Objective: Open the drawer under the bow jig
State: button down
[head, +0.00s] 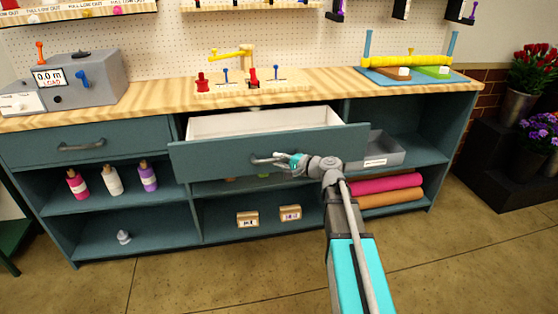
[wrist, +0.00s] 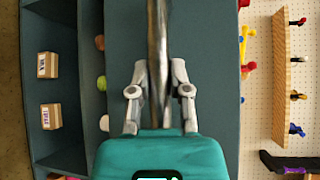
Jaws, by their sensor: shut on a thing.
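The dark teal drawer (head: 215,160) under the bow jig stands pulled out, with its pale inside showing from above. No contents show in the visible part. The bow jig (head: 250,86), a wooden board with red clamps and blue pegs, sits on the counter above it. My gripper (head: 282,160) is shut on the drawer's metal handle (head: 258,159). In the wrist view the handle (wrist: 158,35) runs between the two fingers (wrist: 160,95), against the drawer front (wrist: 207,60). The fingers hide part of the handle.
A shut drawer (head: 82,145) is at left. Shelves below hold bottles (head: 112,180), small boxes (head: 247,219), a grey tray (head: 380,150) and rolls (head: 385,183). A grey machine (head: 75,85) stands on the counter. Flower buckets (head: 518,105) are at right. Floor in front is clear.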

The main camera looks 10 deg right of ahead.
jog(key=c, duration=0.6)
grip_release()
jog(key=shift+o, duration=0.2)
jog(key=shift+s, duration=0.1)
